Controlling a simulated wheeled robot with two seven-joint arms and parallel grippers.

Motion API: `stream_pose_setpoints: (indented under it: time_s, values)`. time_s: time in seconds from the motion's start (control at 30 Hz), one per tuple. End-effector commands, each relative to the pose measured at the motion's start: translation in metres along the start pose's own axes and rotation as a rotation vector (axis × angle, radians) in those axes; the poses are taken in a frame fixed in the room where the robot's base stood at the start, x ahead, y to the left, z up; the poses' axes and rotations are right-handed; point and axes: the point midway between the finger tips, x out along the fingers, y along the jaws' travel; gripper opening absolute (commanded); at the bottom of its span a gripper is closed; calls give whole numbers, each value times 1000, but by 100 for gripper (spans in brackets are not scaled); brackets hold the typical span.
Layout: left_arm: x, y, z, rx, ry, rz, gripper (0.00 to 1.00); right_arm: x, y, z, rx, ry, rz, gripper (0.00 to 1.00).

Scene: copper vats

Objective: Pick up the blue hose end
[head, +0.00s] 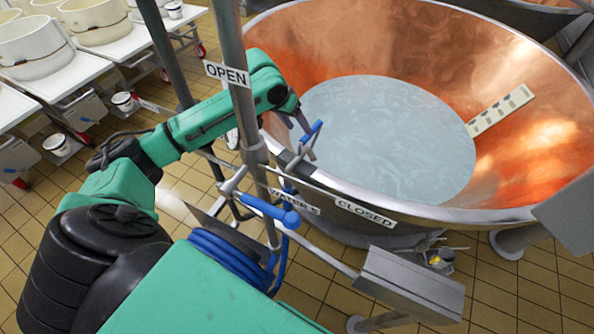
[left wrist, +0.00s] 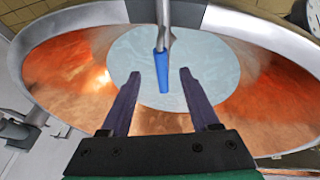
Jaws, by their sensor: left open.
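A small blue hose end (head: 313,131) on a grey metal pipe shows at the near rim of the copper vat in the head view. It also shows in the left wrist view (left wrist: 162,72), hanging tip down between the two fingertips in the picture. My left gripper (head: 300,122) is open and empty, right beside the hose end at the rim. In the left wrist view its dark fingers (left wrist: 160,76) stand apart on either side of it. I cannot tell whether they touch it or how far in depth it lies. My right gripper is not in view.
The copper vat (head: 530,70) holds pale liquid. Upright metal pipes (head: 232,60) with an OPEN sign stand close to my left arm. A blue lever (head: 270,210) and a coiled blue hose (head: 215,255) are below the rim. White tables with tubs stand at the upper left.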

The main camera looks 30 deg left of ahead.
Motion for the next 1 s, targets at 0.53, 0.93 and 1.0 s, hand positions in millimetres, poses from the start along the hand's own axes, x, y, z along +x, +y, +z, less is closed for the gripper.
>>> stream_pose_setpoints:
  time_s: [0.53,0.93,1.0]
  values:
    - [78,-2,2,1,3,-2,62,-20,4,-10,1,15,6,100]
    - [78,-2,2,1,2,-1,0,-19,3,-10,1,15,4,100]
    - [77,-2,1,1,5,-1,0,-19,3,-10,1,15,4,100]
